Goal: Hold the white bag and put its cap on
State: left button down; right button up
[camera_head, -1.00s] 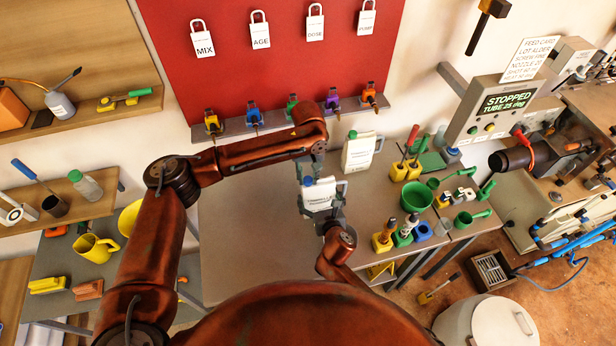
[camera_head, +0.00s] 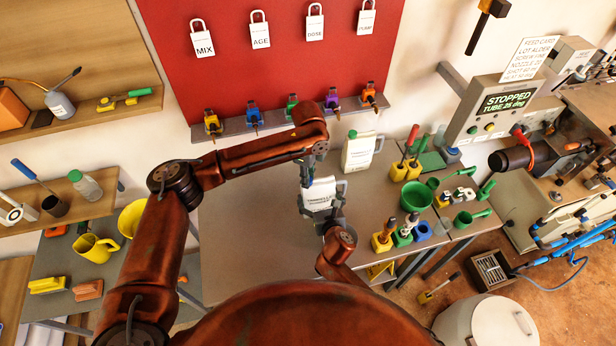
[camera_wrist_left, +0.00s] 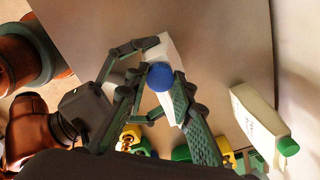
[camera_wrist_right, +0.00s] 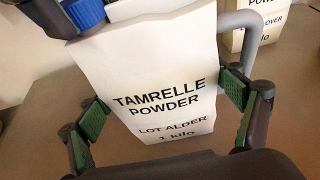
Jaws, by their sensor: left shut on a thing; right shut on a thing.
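The white bag (camera_head: 321,192), labelled Tamrelle Powder, is held above the table by my right gripper (camera_head: 322,212). The right wrist view shows the bag (camera_wrist_right: 160,90) with its green-padded fingers on either side. The blue cap (camera_wrist_right: 85,12) is at the bag's upper left corner in that view. The left wrist view shows the cap (camera_wrist_left: 160,76) between the fingers of my left gripper (camera_wrist_left: 164,88), over the bag's top. My left gripper (camera_head: 307,176) is shut on the cap at the bag's upper left in the head view. I cannot tell whether the cap is seated.
A second white container (camera_head: 358,152) with a green cap stands behind, to the right of the bag. Green and yellow holders and a green funnel (camera_head: 416,198) fill the table's right side. The grey table (camera_head: 245,240) is clear to the left.

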pick_arm(q)
jog(key=shift+m, duration=0.5)
jog(key=c, duration=1.6)
grip_release()
notch_tip(320, 180, up, 12)
pick_arm(e)
jog(key=o, duration=2.3)
jog(key=shift+c, duration=0.2)
jog(key=v, duration=1.2)
jog(key=shift+d+f, duration=0.1)
